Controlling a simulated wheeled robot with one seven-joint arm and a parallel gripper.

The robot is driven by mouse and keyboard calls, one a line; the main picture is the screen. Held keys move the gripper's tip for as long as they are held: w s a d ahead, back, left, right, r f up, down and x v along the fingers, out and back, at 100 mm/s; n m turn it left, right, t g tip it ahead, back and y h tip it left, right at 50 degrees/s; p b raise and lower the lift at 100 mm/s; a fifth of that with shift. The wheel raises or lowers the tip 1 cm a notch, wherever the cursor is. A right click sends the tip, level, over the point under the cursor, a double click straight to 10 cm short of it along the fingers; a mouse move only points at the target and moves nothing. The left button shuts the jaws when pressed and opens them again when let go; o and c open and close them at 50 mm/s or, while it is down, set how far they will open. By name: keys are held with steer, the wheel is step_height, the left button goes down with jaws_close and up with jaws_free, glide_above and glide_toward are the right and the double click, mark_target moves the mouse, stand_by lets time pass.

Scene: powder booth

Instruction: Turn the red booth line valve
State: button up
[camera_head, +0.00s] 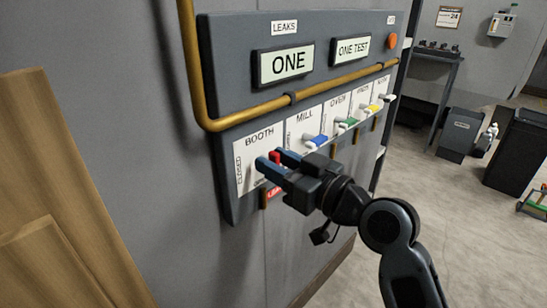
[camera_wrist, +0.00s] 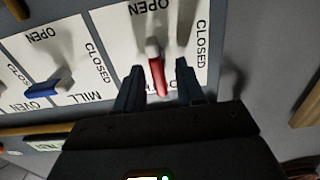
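The red booth line valve (camera_head: 275,156) sits on the panel's BOOTH plate (camera_head: 243,160), at the left end of the row of valves. In the wrist view the red handle (camera_wrist: 157,76) lies between my two fingers, with a visible gap on each side. The words OPEN and CLOSED show on the plate around it. My gripper (camera_head: 269,166) is open at the BOOTH plate, with its blue-grey fingers on either side of the red handle; it also shows in the wrist view (camera_wrist: 157,85). My fingers hide part of the handle in the head view.
The blue MILL valve (camera_head: 316,141) is just right of the red one, with green (camera_head: 347,122) and yellow (camera_head: 373,107) valves beyond. A brass pipe (camera_head: 265,107) runs above them. A wooden board (camera_head: 55,190) is at left. Open floor lies to the right.

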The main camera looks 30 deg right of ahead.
steer(key=shift+w+a, duration=0.15)
steer(key=shift+w, duration=0.3)
steer(key=shift+c, duration=0.2)
jaws_close()
